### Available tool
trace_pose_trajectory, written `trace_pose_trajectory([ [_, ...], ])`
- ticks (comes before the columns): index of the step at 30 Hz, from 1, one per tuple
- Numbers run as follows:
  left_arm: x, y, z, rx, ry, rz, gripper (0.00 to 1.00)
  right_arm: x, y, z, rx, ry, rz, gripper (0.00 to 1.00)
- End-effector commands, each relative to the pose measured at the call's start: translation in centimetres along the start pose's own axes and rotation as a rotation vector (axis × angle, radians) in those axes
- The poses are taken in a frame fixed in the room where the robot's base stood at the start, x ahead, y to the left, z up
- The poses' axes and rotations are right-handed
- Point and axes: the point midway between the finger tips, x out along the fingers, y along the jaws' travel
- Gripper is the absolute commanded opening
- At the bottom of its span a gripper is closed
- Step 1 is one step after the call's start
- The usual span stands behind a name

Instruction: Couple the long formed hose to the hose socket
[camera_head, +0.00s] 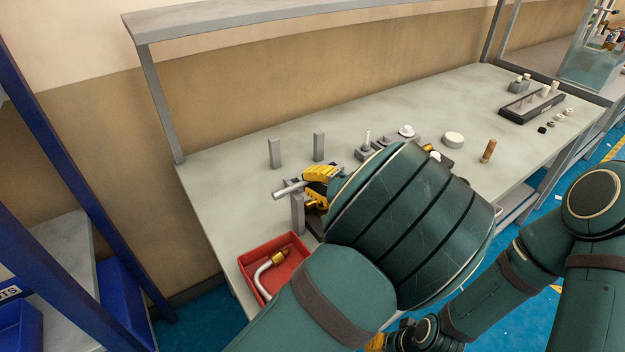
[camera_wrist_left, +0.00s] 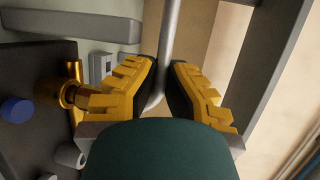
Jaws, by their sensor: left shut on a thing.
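My left gripper (camera_head: 318,182) is over the left part of the workbench, shut on a grey tube, the long formed hose (camera_head: 287,190). In the left wrist view the hose (camera_wrist_left: 169,35) runs up from between the yellow fingers of the gripper (camera_wrist_left: 166,88) and bends near them. A brass fitting (camera_wrist_left: 74,92), which may be the hose socket, stands on a dark plate beside the left finger. I cannot tell whether the hose's hidden end touches anything. My right gripper (camera_head: 376,343) shows only as a bit of yellow at the bottom edge, its jaws hidden.
A red tray (camera_head: 245,262) on the bench holds a bent pipe with a brass end (camera_head: 265,275). Two grey upright blocks (camera_head: 275,153) stand behind the gripper. Small fixtures (camera_head: 366,148) and a brown cylinder (camera_head: 488,151) stand to the right. A shelf frame (camera_head: 158,105) rises at the left.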

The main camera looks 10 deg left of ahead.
Motion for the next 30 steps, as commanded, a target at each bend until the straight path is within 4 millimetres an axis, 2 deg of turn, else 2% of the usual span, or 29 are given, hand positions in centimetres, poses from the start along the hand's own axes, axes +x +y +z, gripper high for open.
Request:
trace_pose_trajectory([
  [19,0.3,1.5,-0.1,0.000,0.000,0.000,0.00,1.0,0.4,0.1,0.000,0.000,0.000,0.47],
  [21,0.2,1.4,-0.1,0.000,0.000,0.001,0.31,1.0,0.4,0.1,0.000,0.000,0.000,0.47],
  [22,0.2,1.4,-0.1,0.000,0.000,0.001,0.39,0.9,0.4,0.1,0.000,0.000,0.000,0.47],
  [30,0.2,1.4,-0.1,0.000,0.000,0.001,0.39,0.9,0.4,0.1,0.000,0.000,0.000,0.47],
])
